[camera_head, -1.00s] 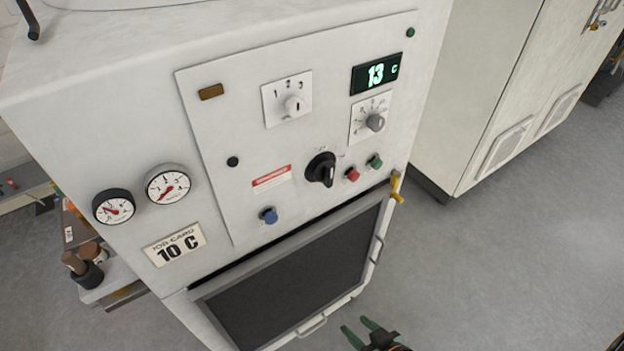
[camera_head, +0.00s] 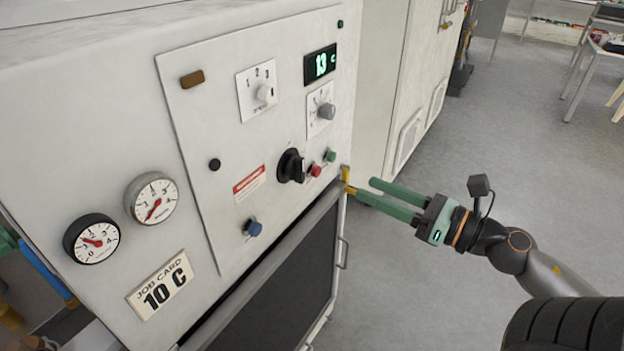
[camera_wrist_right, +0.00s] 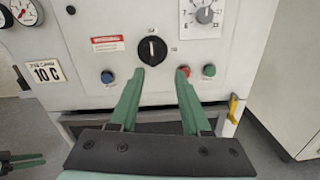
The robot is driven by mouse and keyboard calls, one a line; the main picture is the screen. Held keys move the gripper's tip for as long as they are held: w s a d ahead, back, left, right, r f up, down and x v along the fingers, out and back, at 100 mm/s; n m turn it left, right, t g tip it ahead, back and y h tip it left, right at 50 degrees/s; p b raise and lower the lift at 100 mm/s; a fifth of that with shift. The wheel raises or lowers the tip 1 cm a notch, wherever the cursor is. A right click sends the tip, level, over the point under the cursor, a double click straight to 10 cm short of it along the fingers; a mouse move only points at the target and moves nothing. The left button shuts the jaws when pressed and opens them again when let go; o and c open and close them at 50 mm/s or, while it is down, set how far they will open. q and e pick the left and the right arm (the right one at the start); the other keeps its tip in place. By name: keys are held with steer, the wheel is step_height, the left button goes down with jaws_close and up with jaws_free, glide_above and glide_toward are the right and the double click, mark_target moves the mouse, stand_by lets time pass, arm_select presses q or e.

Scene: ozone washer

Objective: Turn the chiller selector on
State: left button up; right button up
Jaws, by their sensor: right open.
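The black rotary selector (camera_head: 291,166) is on the white front panel, left of a red and a green button. In the right wrist view the selector (camera_wrist_right: 152,50) has its grip and pale mark roughly upright; its small labels are too blurred to read. My right gripper (camera_head: 365,189) is open and empty, to the right of the selector and apart from it in the head view. In the right wrist view its two green fingers (camera_wrist_right: 159,72) point at the panel just below the selector. Part of my left gripper (camera_wrist_right: 22,160) seems to show at the lower left; its opening is unclear.
The red button (camera_head: 316,171) and green button (camera_head: 330,156) are close to the selector. A blue button (camera_head: 253,228) is lower left. A grey dial (camera_head: 326,111), a numbered white knob (camera_head: 264,93) and a green display (camera_head: 320,64) sit above. A yellow handle (camera_head: 346,178) is at the panel's edge.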

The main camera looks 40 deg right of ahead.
steer(key=a+n, duration=0.1)
steer(key=n, duration=0.1)
glide_toward(304, 165)
steer(key=shift+g+y, duration=0.3)
steer(key=shift+y, duration=0.1)
steer(key=x, duration=0.5)
steer(key=shift+w, duration=0.35)
steer(key=shift+w+a+b, duration=0.15)
steer(key=shift+w+b, duration=0.2)
steer(key=shift+b, duration=0.15)
steer(key=shift+w+a+b, duration=0.25)
steer(key=shift+w+b, duration=0.15)
steer(key=shift+w, duration=0.45)
arm_select(q)
steer(key=shift+w+d+f, duration=0.35)
steer(key=shift+w+f, duration=0.1)
steer(key=shift+w, duration=0.1)
arm_select(e)
steer(key=shift+w+r, duration=0.1)
